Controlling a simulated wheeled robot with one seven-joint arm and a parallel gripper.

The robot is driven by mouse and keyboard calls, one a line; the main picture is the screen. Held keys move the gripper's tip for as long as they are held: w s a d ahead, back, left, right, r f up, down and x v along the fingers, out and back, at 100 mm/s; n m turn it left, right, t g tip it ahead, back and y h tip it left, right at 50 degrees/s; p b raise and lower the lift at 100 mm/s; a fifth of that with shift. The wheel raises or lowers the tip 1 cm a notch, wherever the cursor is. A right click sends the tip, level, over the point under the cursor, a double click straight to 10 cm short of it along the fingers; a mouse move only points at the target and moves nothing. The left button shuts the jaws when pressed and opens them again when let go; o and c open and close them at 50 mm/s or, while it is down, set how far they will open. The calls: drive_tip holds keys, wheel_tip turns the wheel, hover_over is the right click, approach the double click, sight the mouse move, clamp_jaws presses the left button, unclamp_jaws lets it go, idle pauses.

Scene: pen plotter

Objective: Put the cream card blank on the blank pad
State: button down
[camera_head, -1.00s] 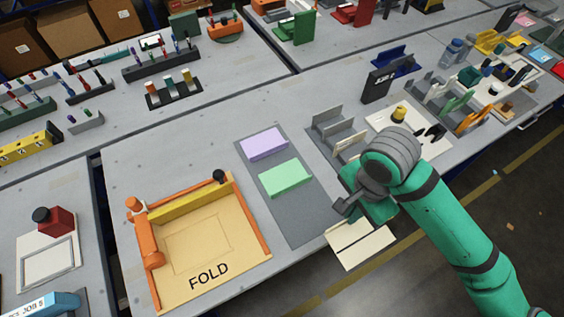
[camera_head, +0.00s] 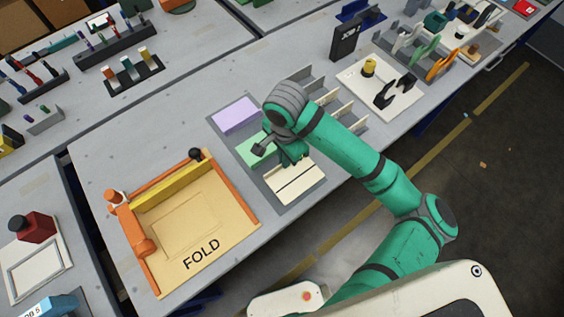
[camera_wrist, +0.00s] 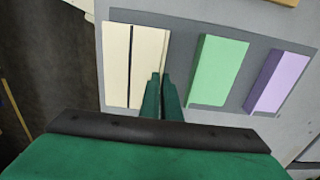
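The cream card blank (camera_head: 300,184) is a flat cream rectangle with a dark line across it. It lies over the near right end of the grey blank pad (camera_head: 257,175); I cannot tell whether it touches the pad. In the head view my wrist partly hides this edge.
A green block (camera_head: 254,149) and a lilac block (camera_head: 236,115) lie on the same pad, beside the card. A wooden FOLD tray (camera_head: 225,235) with orange rails stands at left. Grey upright dividers (camera_head: 298,80) stand behind my wrist. The table's front edge is close to the card.

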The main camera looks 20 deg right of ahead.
drive_tip(key=shift+w+a+f, duration=0.3)
drive_tip(key=shift+f, duration=1.75)
drive_tip(key=shift+f, duration=0.1)
drive_tip(key=c, duration=2)
unclamp_jaws()
wheel_tip(320, 180, up, 12)
